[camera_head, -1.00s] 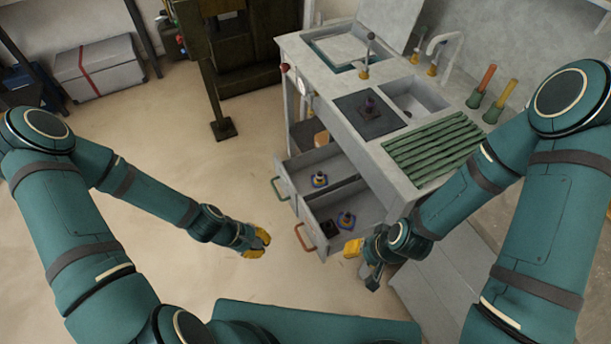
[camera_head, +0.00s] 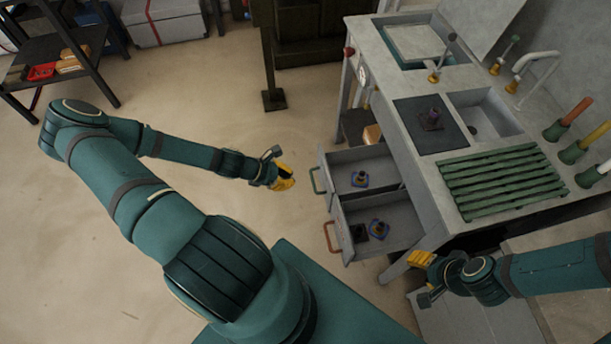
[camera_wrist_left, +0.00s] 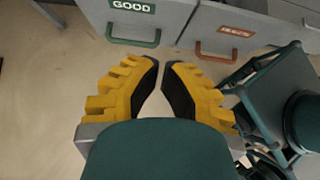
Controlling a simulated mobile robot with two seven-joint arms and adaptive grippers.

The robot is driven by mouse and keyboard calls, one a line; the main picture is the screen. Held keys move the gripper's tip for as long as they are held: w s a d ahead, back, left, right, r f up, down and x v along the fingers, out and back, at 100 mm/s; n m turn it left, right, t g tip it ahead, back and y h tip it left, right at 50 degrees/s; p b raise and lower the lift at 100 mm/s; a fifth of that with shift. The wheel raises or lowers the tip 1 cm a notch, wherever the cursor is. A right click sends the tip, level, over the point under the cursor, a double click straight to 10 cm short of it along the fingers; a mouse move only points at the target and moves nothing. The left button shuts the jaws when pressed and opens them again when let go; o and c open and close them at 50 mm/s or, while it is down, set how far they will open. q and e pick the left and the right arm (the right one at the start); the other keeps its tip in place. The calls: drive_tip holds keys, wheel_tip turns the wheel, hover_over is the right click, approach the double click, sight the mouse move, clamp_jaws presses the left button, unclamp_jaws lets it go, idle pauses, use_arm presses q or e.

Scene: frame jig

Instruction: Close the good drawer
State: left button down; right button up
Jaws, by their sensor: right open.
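The good drawer (camera_head: 362,172) is pulled out of the grey bench, with a blue-based part inside. Its green handle (camera_head: 317,180) and GOOD label (camera_wrist_left: 133,6) face my left gripper. My left gripper (camera_head: 287,178) is just left of the handle, apart from it. In the left wrist view its yellow fingers (camera_wrist_left: 162,65) have tips close together with a narrow gap and nothing between them. The handle (camera_wrist_left: 133,37) lies ahead and left of the fingertips there. My right gripper (camera_head: 424,262) is open and empty, by the bench's front leg.
A second drawer (camera_head: 395,218) with a red handle (camera_head: 331,237) is also open beside the good drawer, holding a blue-based part and a dark block. The grey bench (camera_head: 395,78) stands behind. A dark post (camera_head: 268,60) stands left of it. Floor left of the drawers is clear.

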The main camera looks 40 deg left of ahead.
sight(328, 183)
use_arm(q)
drive_tip(key=b+x, duration=0.1)
drive_tip(key=x, duration=0.2)
drive_tip(key=r+x, duration=0.1)
drive_tip(key=x, duration=0.3)
drive_tip(key=w+d+b+x, duration=0.1)
drive_tip(key=x, duration=0.3)
drive_tip(key=shift+r+b, duration=0.2)
drive_tip(key=shift+b, duration=0.15)
drive_tip(key=shift+w+d, duration=0.35)
drive_tip(key=shift+w, duration=0.05)
use_arm(e)
drive_tip(key=shift+w+f, duration=0.2)
drive_tip(key=shift+f, duration=0.6)
drive_tip(key=shift+w+f, duration=0.15)
drive_tip(key=shift+f, duration=0.6)
use_arm(q)
drive_tip(key=w+d, duration=1.4)
drive_tip(key=w, duration=0.3)
drive_tip(key=shift+d, duration=0.35)
use_arm(e)
drive_tip(key=shift+w+d+r, duration=0.1)
drive_tip(key=shift+w+d, duration=0.65)
drive_tip(key=shift+w, duration=0.05)
use_arm(q)
drive_tip(key=shift+r, duration=0.1)
